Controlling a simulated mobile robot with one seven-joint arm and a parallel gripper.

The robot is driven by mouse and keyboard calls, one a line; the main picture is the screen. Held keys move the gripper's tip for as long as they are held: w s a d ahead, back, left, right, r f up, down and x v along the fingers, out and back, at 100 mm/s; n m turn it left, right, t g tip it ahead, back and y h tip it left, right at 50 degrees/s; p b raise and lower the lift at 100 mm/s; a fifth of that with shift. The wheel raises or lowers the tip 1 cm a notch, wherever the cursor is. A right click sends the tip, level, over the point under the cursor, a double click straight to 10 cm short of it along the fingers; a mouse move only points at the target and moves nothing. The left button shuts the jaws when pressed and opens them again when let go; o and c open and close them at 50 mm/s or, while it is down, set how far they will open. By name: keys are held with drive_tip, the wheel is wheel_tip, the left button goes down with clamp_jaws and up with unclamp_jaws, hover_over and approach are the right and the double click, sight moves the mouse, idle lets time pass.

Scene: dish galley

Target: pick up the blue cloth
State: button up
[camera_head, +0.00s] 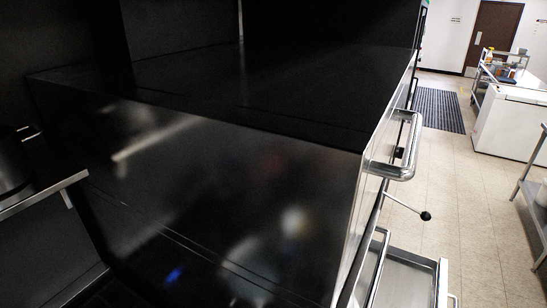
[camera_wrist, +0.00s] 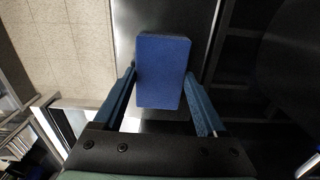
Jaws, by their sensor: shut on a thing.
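The blue cloth (camera_wrist: 162,62) shows in the wrist view as a thick, flat-faced blue block. It sits between the two fingers of my gripper (camera_wrist: 160,82), which is shut on it, with a fingertip at each side. The cloth's far end reaches beyond the fingertips. A grey metal surface lies behind it in the wrist view; I cannot tell whether the cloth touches it. Neither the cloth nor my gripper can be made out in the head view.
A large dark steel unit (camera_head: 250,190) fills the head view, with a bar handle (camera_head: 403,150) and an open drawer-like tray (camera_head: 403,278) on its right side. Tiled floor (camera_head: 465,220) is clear to the right. A white chest (camera_head: 510,125) and a shelf cart stand beyond.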

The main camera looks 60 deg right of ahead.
wheel_tip(320, 180, up, 10)
drive_tip(key=b, duration=0.1)
idle(0.5)
